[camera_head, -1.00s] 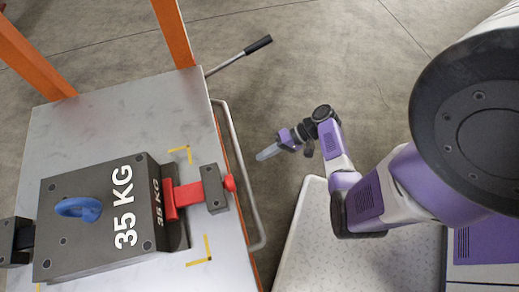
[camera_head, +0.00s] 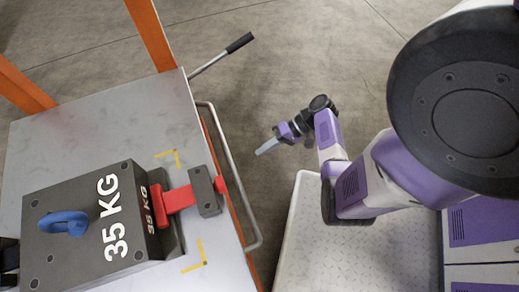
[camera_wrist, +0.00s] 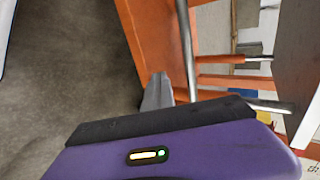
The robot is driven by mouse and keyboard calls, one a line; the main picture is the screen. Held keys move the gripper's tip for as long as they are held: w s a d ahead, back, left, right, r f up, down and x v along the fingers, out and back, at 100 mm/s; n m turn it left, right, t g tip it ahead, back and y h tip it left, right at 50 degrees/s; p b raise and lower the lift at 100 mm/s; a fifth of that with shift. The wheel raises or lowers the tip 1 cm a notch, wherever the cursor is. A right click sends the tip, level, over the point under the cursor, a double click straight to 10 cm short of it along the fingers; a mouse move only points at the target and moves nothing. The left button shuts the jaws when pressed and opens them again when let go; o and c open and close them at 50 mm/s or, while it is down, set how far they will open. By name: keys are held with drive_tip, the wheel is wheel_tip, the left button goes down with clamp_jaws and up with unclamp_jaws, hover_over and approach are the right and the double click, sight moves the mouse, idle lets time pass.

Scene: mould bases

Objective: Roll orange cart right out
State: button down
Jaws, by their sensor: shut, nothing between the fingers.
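The orange cart has a pale grey deck (camera_head: 100,115) and orange posts (camera_head: 150,33) at the left of the head view. A grey push-bar (camera_head: 238,185) runs along its right side, and a lever with a black grip (camera_head: 238,43) sticks out at the far corner. My gripper (camera_head: 268,146) is shut and empty, pointing left, to the right of the push-bar and apart from it in the head view. In the wrist view the finger (camera_wrist: 157,92) shows before the cart's orange side (camera_wrist: 160,40) and a grey bar (camera_wrist: 187,45); I cannot tell whether they touch.
A dark 35 KG mould base (camera_head: 90,225) with a blue eye-bolt (camera_head: 62,223) sits on the deck. A red clamp (camera_head: 172,198) stands at its right side. Bare concrete floor (camera_head: 310,50) lies open beyond the cart.

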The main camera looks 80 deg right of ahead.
drive_tip(key=s+d+b, duration=0.3)
drive_tip(key=s, duration=0.2)
drive_tip(key=shift+d, duration=0.3)
idle(0.4)
drive_tip(key=c, duration=1.7)
unclamp_jaws()
drive_tip(key=p+v, duration=0.7)
drive_tip(key=p, duration=0.2)
drive_tip(key=shift+s+d+r, duration=0.2)
drive_tip(key=shift+s+r, duration=0.05)
